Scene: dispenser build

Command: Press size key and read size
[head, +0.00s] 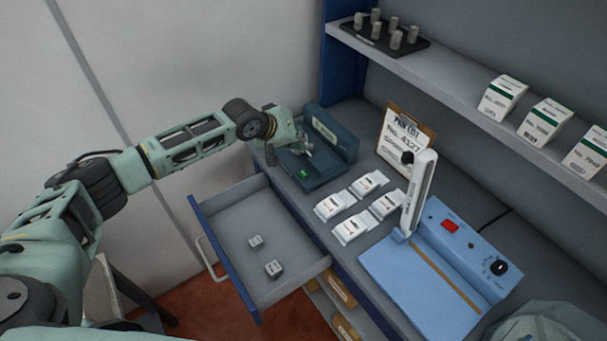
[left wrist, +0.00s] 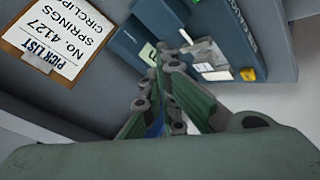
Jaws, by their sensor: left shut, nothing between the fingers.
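A dark teal device (head: 343,143) with a raised back panel stands at the far left of the worktop. A small green lit spot (head: 304,174) shows on its base. My left gripper (head: 306,150) is shut and empty, with its fingertips over the device. In the left wrist view the shut fingers (left wrist: 172,58) point at the device (left wrist: 235,30), near a pale label or window (left wrist: 212,68). A small yellow part (left wrist: 248,74) sits to their right. I cannot tell whether the fingertips touch a key, and no size reading is legible.
An open drawer (head: 225,213) holds two small grey blocks. Several white packets (head: 350,229) lie beside a pick-list clipboard (head: 396,137). A blue sealer (head: 407,283) with a raised white arm stands right. The shelf (head: 455,80) above holds boxes and a black tray.

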